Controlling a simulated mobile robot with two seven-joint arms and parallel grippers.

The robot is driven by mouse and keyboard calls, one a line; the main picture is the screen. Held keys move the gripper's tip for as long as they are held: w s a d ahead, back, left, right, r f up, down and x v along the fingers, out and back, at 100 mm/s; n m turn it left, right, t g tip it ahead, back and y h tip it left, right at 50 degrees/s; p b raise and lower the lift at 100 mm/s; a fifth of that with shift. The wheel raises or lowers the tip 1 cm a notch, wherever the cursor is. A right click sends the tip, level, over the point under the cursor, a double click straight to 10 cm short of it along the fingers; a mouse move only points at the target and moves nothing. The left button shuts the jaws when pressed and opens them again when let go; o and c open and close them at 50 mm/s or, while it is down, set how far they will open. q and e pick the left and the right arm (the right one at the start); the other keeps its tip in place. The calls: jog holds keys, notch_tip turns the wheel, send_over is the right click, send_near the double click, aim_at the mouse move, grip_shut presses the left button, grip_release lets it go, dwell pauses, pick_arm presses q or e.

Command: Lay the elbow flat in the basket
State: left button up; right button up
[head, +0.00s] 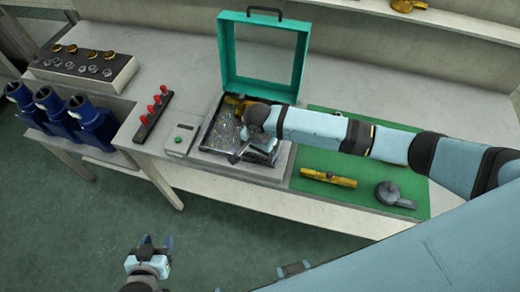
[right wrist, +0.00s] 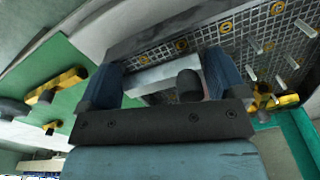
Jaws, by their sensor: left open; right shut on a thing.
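The basket (head: 210,145) is a grey mesh tray on the bench, below a raised teal frame. My right gripper (head: 246,151) is over the basket and shut on a grey piece, which I take to be the elbow. In the right wrist view a dark round end of the elbow (right wrist: 188,85) shows between the fingers (right wrist: 160,82). The rest of it is mostly hidden, and I cannot tell whether it touches the mesh. A brass part (head: 236,101) is at the basket's back edge. My left gripper (head: 154,241) is open and empty over the floor, away from the bench.
A green mat (head: 350,198) at the right holds a yellow valve piece (head: 328,178) and a dark grey round part (head: 394,194). The teal frame (head: 226,60) stands behind the basket. A small grey box (head: 180,140) and a red-knobbed rack (head: 152,115) are at its left.

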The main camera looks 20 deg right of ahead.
jog(key=o, duration=0.8)
jog(key=shift+s+f, duration=0.3)
jog(key=shift+f, duration=0.3)
jog(key=shift+s+f, duration=0.3)
jog(key=shift+f, duration=0.3)
jog(key=shift+o, duration=0.7)
jog(key=shift+w+a+f, duration=0.1)
jog(key=shift+r, duration=0.2)
jog(key=r, duration=0.1)
jog(key=w+r, duration=0.1)
jog(key=r, duration=0.1)
jog(key=shift+r, duration=0.3)
pick_arm(q)
jog(key=shift+w+f, duration=0.4)
jog(key=shift+f, duration=0.15)
pick_arm(e)
notch_tip(320, 180, up, 12)
jog(key=shift+r, duration=0.25)
